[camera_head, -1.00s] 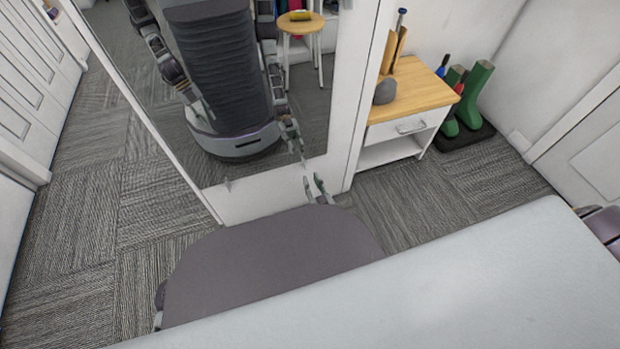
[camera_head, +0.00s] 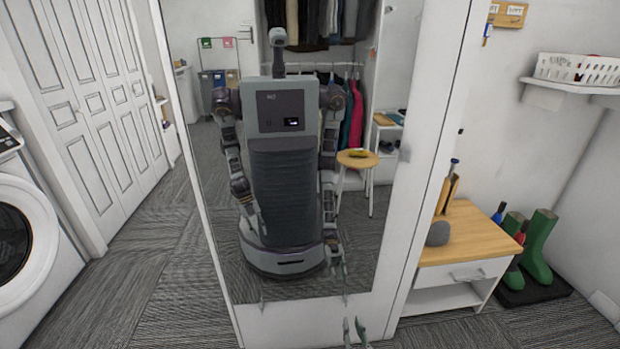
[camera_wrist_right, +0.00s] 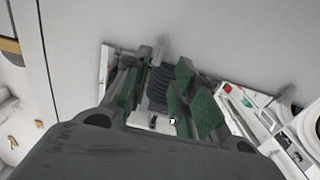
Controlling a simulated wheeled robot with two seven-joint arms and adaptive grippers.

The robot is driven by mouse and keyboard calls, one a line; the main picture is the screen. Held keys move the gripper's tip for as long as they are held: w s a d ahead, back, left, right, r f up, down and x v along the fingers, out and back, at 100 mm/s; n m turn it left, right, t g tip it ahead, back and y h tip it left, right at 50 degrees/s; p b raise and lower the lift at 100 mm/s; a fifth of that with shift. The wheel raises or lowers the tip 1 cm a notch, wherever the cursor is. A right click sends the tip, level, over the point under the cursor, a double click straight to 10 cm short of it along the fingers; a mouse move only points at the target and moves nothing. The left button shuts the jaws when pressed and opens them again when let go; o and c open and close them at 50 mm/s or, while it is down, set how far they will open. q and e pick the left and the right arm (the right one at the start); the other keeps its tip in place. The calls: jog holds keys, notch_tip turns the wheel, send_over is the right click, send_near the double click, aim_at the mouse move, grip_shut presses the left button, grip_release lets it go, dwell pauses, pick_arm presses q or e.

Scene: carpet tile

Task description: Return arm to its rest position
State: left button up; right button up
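My right gripper (camera_head: 355,332) shows at the bottom edge of the head view, in front of the mirror's lower frame. Its two slim fingers stand apart with nothing between them. In the right wrist view its green-padded fingers (camera_wrist_right: 165,95) are also apart and empty, with a pale surface close in front. My left gripper is not directly in the head view. A tall mirror (camera_head: 225,180) reflects my body, with both arms hanging down at its sides; the grippers in the reflection are too small to read.
A wooden-topped cabinet (camera_head: 470,240) with a grey ball-like object (camera_head: 438,233) stands right of the mirror. Green boots (camera_head: 538,245) stand on a dark tray beyond it. A washing machine (camera_head: 25,235) is at left. Carpet (camera_head: 160,290) is free left of the mirror.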

pick_arm(q)
jog(key=shift+a+r, duration=0.1)
pick_arm(e)
jog(key=shift+r, duration=0.1)
